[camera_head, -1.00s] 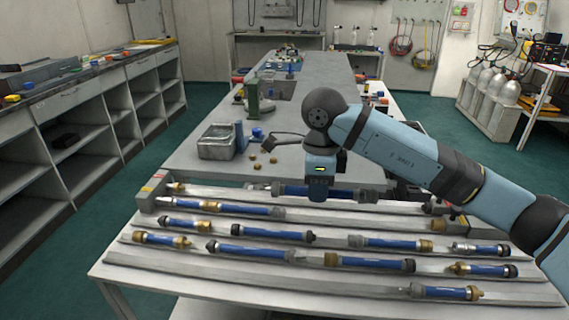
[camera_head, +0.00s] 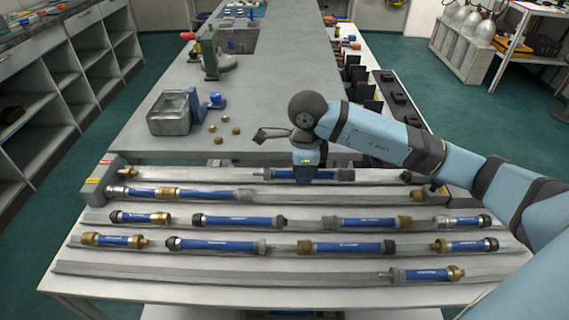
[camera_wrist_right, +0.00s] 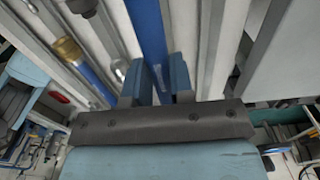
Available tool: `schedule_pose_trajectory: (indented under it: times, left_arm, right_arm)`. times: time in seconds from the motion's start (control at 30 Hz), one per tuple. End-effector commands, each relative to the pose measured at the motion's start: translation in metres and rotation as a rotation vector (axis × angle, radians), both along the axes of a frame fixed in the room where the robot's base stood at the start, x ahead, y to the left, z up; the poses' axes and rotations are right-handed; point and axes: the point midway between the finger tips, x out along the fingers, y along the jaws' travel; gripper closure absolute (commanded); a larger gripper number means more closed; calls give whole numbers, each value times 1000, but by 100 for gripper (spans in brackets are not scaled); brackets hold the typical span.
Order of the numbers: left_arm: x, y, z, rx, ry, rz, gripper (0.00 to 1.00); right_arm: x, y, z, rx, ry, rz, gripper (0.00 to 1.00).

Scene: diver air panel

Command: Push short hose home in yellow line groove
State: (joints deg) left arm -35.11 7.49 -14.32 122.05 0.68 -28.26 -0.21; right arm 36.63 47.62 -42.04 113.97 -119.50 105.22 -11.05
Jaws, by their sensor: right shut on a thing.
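My right gripper (camera_head: 308,176) is shut around the middle of a short blue hose (camera_head: 340,174) with dark grey end fittings, at the back rows of the sloped rack (camera_head: 200,291). The hose lies level, roughly along the grooves; I cannot tell whether it touches the groove floor. In the right wrist view the blue hose (camera_wrist_right: 150,35) runs between the two fingers (camera_wrist_right: 160,84). To its left, a joined line of blue hose with brass fittings (camera_head: 205,193) lies along a back groove. The rack's left end block (camera_head: 100,180) carries small yellow and red labels. My left gripper is out of view.
Several other blue hoses, such as one with black ends (camera_head: 240,221), lie in the front rows. Behind the rack, a grey bench (camera_head: 270,95) holds a metal tray (camera_head: 170,118), brass fittings (camera_head: 225,130) and a green stand (camera_head: 211,55). Brass fittings (camera_head: 418,195) sit right of the gripper.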

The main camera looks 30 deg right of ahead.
Motion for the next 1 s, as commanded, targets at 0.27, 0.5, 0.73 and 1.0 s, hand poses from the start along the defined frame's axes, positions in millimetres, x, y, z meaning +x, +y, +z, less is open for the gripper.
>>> schedule_pose_trajectory:
  times: [0.27, 0.5, 0.73, 1.0]
  left_arm:
    - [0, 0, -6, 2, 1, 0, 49]
    - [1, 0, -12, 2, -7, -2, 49]
    - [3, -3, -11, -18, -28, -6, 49]
    - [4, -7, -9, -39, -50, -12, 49]
  right_arm:
    - [-1, -2, -9, 0, -1, -3, 100]
    - [-1, -2, -30, 1, -1, -4, 100]
    - [-1, -2, -53, 0, -1, -3, 100]
    - [-1, -2, -72, 0, -2, -3, 100]
